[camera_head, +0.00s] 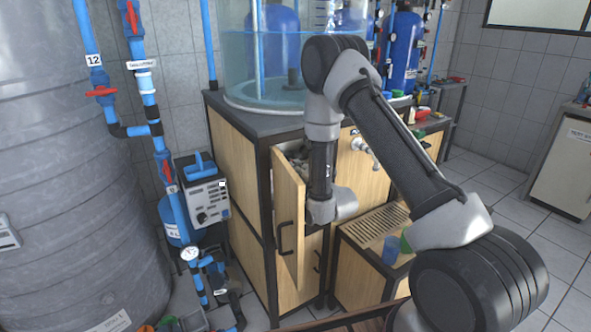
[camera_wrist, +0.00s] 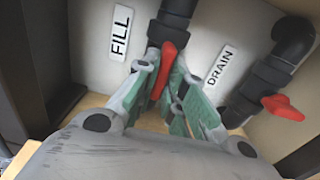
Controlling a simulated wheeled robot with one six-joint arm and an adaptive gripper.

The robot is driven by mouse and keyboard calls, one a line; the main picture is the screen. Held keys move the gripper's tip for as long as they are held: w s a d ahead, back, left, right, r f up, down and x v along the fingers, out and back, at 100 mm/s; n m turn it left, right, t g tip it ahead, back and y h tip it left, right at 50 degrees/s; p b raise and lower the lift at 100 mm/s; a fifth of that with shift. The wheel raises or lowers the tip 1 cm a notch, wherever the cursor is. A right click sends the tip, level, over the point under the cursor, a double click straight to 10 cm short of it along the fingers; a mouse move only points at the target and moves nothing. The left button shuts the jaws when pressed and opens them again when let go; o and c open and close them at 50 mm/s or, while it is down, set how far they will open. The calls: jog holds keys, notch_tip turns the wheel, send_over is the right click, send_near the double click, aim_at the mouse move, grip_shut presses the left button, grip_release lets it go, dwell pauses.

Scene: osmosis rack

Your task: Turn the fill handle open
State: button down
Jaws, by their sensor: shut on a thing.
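The red fill handle (camera_wrist: 168,56) sits on a dark vertical pipe beside the FILL label (camera_wrist: 121,33) in the wrist view. My gripper (camera_wrist: 163,78) has its green-padded fingers on both sides of this handle and is shut on it. The handle lies roughly along the pipe, slightly tilted. A second red handle (camera_wrist: 283,107) is on the pipe at the right, near the DRAIN label (camera_wrist: 219,66). In the head view my arm reaches down to the cabinet (camera_head: 240,170), and the fingers and both handles are hidden there.
The cabinet door (camera_head: 288,225) stands open beside my forearm. A clear water tank (camera_head: 270,75) stands on top of the cabinet. Dark frame posts (camera_wrist: 22,70) border the compartment at the left. A slatted drain tray (camera_head: 372,224) with cups is at the right.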

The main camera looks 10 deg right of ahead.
jog(key=c, duration=1.5)
grip_release()
jog(key=v, duration=1.2)
